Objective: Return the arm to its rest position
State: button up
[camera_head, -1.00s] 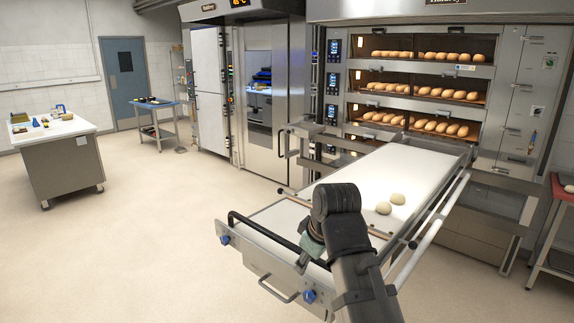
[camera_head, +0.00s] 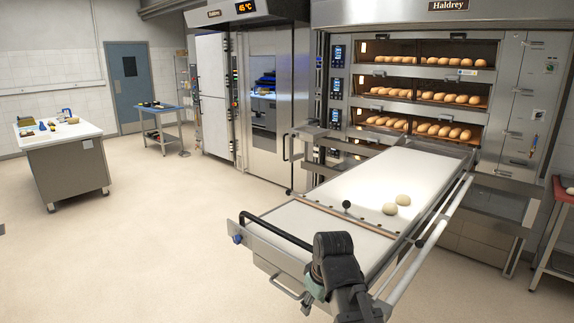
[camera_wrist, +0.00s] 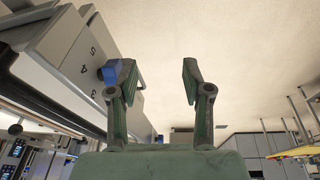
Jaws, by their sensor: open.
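My gripper (camera_wrist: 158,82) is open and empty in the wrist view, its two dark green fingers apart with bare floor behind them. In the head view my arm stands at the front edge of the white loader table, low in the picture, and the fingers are hidden there. Beside the left finger in the wrist view is the loader's metal edge (camera_wrist: 82,55) with a blue knob (camera_wrist: 110,74). I cannot tell whether the finger touches the knob.
A white-topped work table (camera_head: 60,135) stands at the left. The floor (camera_head: 150,235) on the left is clear.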

jog(key=s+d+f+m+g, duration=0.1)
jog(key=s+d+f, duration=0.15)
jog(key=f, duration=0.75)
jog(key=s+d+f+m+g+h, duration=0.15)
jog(key=s+f, duration=0.25)
jog(key=f, duration=0.7)
jog(key=s+d+f+m+g+y, duration=0.15)
jog(key=s+f, duration=0.25)
jog(key=f, duration=0.6)
jog(key=s+d+f+m+g, duration=0.2)
jog(key=s+f, duration=0.8)
jog(key=s, duration=0.3)
jog(key=s+d+f+m+g+h, duration=0.1)
jog(key=s+d+f+m+g, duration=0.1)
jog(key=s+f, duration=0.8)
jog(key=s+g, duration=0.1)
jog(key=s, duration=0.3)
jog(key=shift+d+f, duration=0.15)
jog(key=shift+f, duration=0.1)
